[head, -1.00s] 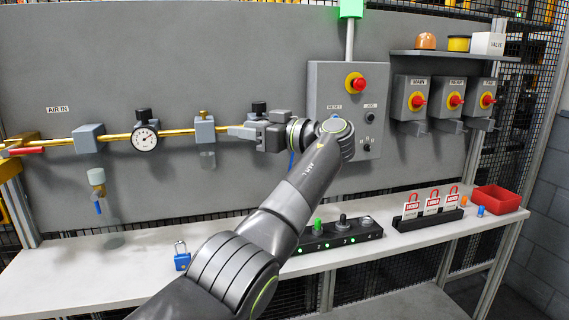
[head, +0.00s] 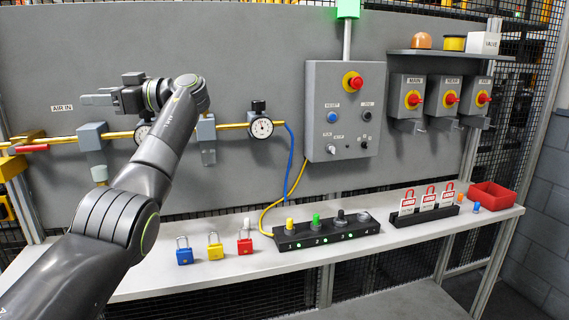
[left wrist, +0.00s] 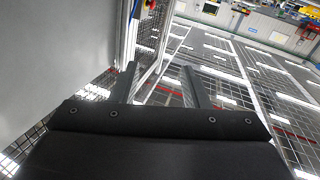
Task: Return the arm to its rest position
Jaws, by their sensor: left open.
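My left gripper (head: 97,100) is open and empty at the upper left in the head view. Its fingers point left, in front of the grey panel (head: 240,50) and a little above the brass air pipe. My left arm (head: 160,150) reaches up from the lower left and hides part of the pipe and one gauge. In the left wrist view the two fingers (left wrist: 158,86) stand apart, with only floor and mesh fence beyond them. My right gripper is not in view.
The bench (head: 235,264) carries blue (head: 184,252), yellow (head: 215,247) and red (head: 245,243) padlocks, a black button strip (head: 325,236), a tag rack (head: 425,213) and a red bin (head: 495,196). A control box (head: 345,110) and isolator switches (head: 410,100) project from the panel.

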